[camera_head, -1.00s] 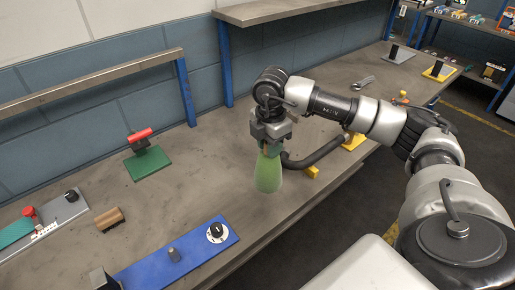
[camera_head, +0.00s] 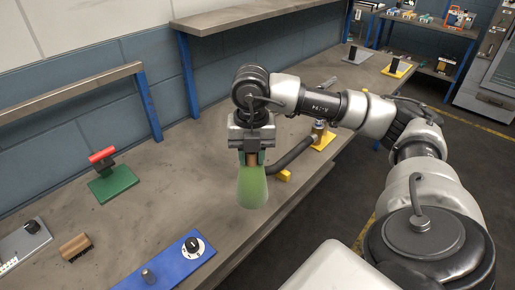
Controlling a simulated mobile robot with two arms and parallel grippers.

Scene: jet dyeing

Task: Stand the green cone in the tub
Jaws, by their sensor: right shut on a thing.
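The green cone (camera_head: 252,188) is a pale green, tapered body with its wide end down. My right gripper (camera_head: 252,160) is shut on its narrow upper end, and a brown part shows between the fingers. The cone looks upright. It shows in front of the bench top, and I cannot tell how far above the surface its base is. No tub that I can make out is in view. My left gripper is not in view.
A blue panel (camera_head: 172,266) with a dial lies at the bench's front. A green plate (camera_head: 114,184) with a red handle (camera_head: 102,155) stands left. A dark curved pipe (camera_head: 293,155) with yellow supports is right of the cone. A brown block (camera_head: 76,247) lies at lower left.

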